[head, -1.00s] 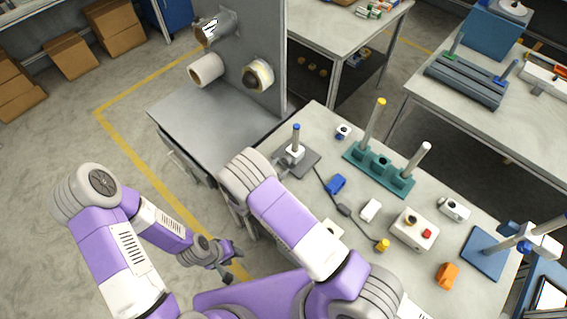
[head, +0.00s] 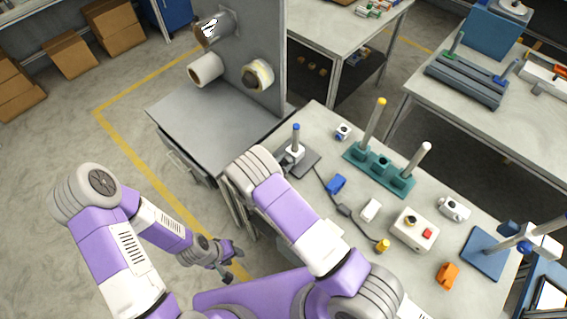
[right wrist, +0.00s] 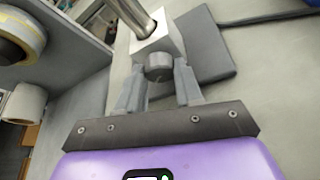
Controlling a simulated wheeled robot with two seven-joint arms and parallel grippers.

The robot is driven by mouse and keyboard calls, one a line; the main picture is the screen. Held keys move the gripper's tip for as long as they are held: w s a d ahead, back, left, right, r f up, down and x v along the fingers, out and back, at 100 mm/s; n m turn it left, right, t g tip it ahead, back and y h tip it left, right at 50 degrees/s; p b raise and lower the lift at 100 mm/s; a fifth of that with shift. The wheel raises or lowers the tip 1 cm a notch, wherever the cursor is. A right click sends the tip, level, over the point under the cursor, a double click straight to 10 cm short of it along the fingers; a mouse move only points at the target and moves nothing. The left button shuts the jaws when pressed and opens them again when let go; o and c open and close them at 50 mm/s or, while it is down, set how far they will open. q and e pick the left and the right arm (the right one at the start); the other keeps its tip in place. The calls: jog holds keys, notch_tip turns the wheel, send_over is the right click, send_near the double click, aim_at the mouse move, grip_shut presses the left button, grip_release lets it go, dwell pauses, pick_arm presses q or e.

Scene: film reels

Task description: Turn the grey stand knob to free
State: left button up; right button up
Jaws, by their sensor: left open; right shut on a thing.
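The grey stand has a dark grey base plate (head: 309,166), a white block (head: 296,153) and an upright metal post with a blue tip, at the left end of the workbench in the head view. In the right wrist view, the round grey knob (right wrist: 158,66) sticks out of the white block towards my right gripper (right wrist: 158,84). Its two fingers are shut on the knob, one on each side. In the head view my right arm hides most of that gripper. My left gripper (head: 234,264) is open and empty, low over the floor, away from the bench.
A grey panel (head: 262,50) with rolls stands beyond the stand's left.

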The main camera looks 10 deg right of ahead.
jog(key=shift+w+a+f+n+g+h+b, duration=0.1)
jog(key=shift+n+g+h+b, duration=0.4)
jog(key=shift+n+b, duration=0.5)
jog(key=shift+w+n+g+h+b, duration=0.1)
jog(key=shift+n+g+h+b, duration=0.3)
jog(key=shift+n+g+b, duration=0.65)
jog(key=shift+n+p, duration=0.25)
jog(key=shift+p, duration=0.05)
jog(key=o, duration=0.8)
jog(key=shift+c, duration=0.2)
jog(key=shift+a, duration=0.15)
jog(key=v, duration=0.7)
jog(key=shift+s+a, duration=0.1)
jog(key=shift+s, duration=0.15)
